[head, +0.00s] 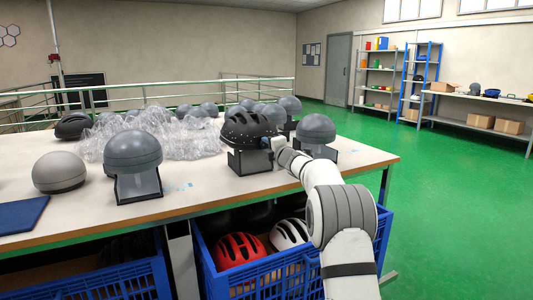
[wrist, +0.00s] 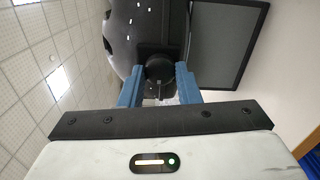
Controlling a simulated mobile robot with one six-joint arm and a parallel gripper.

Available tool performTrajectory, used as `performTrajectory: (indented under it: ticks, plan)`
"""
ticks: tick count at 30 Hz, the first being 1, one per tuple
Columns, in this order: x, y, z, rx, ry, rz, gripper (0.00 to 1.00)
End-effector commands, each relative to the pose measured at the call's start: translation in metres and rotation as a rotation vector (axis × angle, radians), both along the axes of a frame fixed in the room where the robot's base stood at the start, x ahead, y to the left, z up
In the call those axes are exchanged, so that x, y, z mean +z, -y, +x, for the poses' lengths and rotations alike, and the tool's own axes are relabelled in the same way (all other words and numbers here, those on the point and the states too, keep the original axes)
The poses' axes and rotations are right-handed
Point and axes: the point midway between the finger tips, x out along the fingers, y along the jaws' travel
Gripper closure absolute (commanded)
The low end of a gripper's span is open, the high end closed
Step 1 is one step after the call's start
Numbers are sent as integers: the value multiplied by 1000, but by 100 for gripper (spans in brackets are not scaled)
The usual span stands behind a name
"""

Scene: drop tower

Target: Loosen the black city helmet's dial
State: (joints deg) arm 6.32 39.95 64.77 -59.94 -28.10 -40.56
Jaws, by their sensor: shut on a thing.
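The black city helmet (head: 244,129) sits on a dark stand (head: 250,161) near the front edge of the table. It has small vent holes along its shell. In the wrist view the helmet shell (wrist: 122,35) is at upper centre, and its round black dial (wrist: 160,71) faces me. My gripper (head: 271,144) is at the right side of the helmet. In the wrist view the two blue fingers of my gripper (wrist: 160,78) are on either side of the dial, shut on it. The dial is too small to make out in the head view.
Grey domes on stands flank the helmet, one at right (head: 316,133) close to my arm and one at left (head: 133,160). Clear plastic wrap (head: 160,133) heaps behind. Blue crates (head: 285,275) stand below the table (head: 205,196). Open green floor lies to the right.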

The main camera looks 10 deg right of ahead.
Motion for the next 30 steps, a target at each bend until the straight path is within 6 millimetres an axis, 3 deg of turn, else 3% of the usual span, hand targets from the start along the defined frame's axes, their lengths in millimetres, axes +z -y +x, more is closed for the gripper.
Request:
performTrajectory:
  ticks: [30]
  plan:
    - [-4, 0, 0, -5, 296, -917, 93]
